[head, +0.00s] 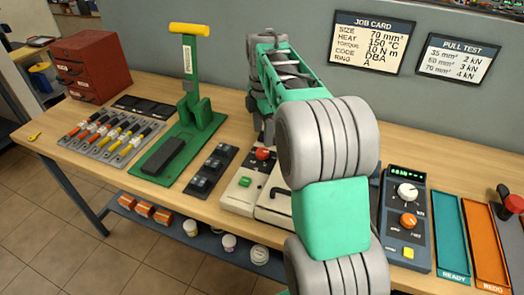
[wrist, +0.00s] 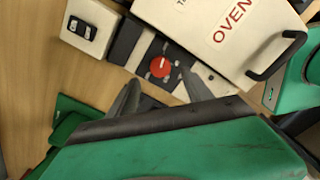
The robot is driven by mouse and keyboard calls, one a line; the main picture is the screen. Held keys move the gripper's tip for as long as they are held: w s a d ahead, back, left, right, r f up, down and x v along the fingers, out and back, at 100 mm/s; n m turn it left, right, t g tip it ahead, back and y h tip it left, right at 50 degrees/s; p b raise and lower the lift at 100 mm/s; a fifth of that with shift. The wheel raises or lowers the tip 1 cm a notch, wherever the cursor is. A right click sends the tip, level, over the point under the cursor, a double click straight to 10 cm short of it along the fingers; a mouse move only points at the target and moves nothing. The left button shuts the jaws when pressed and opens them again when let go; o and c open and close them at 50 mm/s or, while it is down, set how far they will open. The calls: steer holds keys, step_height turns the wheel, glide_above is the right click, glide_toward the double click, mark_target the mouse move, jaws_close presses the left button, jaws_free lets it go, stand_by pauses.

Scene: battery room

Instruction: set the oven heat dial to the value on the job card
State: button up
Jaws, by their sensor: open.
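The job card (head: 373,42) on the wall reads heat 150 °C. The oven (wrist: 190,22) is a pale box lettered OVEN, with a dark handle; in the head view (head: 275,212) my arm hides part of it. Its red heat dial (wrist: 160,66) has a pale pointer mark and sits on a dark panel; it also shows in the head view (head: 263,154). The dial's scale is too small to read. My gripper (wrist: 160,78) is open and empty, its two fingers either side of the dial in the wrist view. I cannot tell whether they touch it.
A green press (head: 190,130) with a yellow handle and a dark switch block (head: 211,170) stand left of the oven. A meter with knobs (head: 405,220) and the teal (head: 451,235) and orange (head: 486,245) trays are right. Bare wood lies along the front edge.

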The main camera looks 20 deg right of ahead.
mark_target(263, 151)
step_height(263, 151, down, 7)
steer(key=shift+r, duration=0.1)
jaws_close()
stand_by(0.7)
